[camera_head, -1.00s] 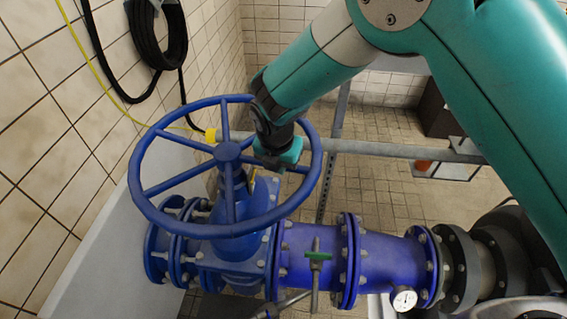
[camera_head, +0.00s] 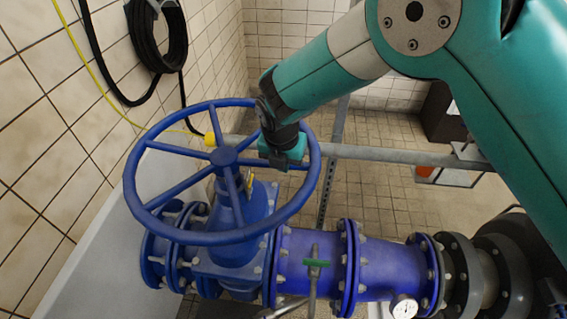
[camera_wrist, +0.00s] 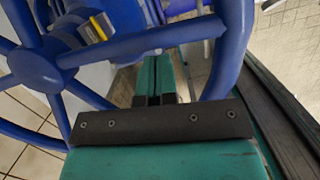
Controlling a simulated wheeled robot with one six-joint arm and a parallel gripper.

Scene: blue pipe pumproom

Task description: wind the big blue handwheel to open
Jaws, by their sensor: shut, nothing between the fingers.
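The big blue handwheel (camera_head: 172,228) sits on the blue valve (camera_head: 237,205), with several spokes joining its hub to its rim. It also shows in the wrist view (camera_wrist: 232,60). My gripper (camera_head: 288,163) is at the right part of the wheel, between hub and rim. In the wrist view my fingers (camera_wrist: 158,82) are shut with nothing held. They lie in the gap beside one spoke (camera_wrist: 145,40), with the rim to their right. Whether they touch the spoke is unclear. The fingertips are partly hidden in the head view.
A blue flanged pipe (camera_head: 385,262) with a small green-handled valve (camera_head: 316,263) and a gauge (camera_head: 404,308) runs right. A grey horizontal pipe (camera_head: 390,155) passes behind the wheel. A tiled wall with a coiled black hose (camera_head: 160,40) stands left.

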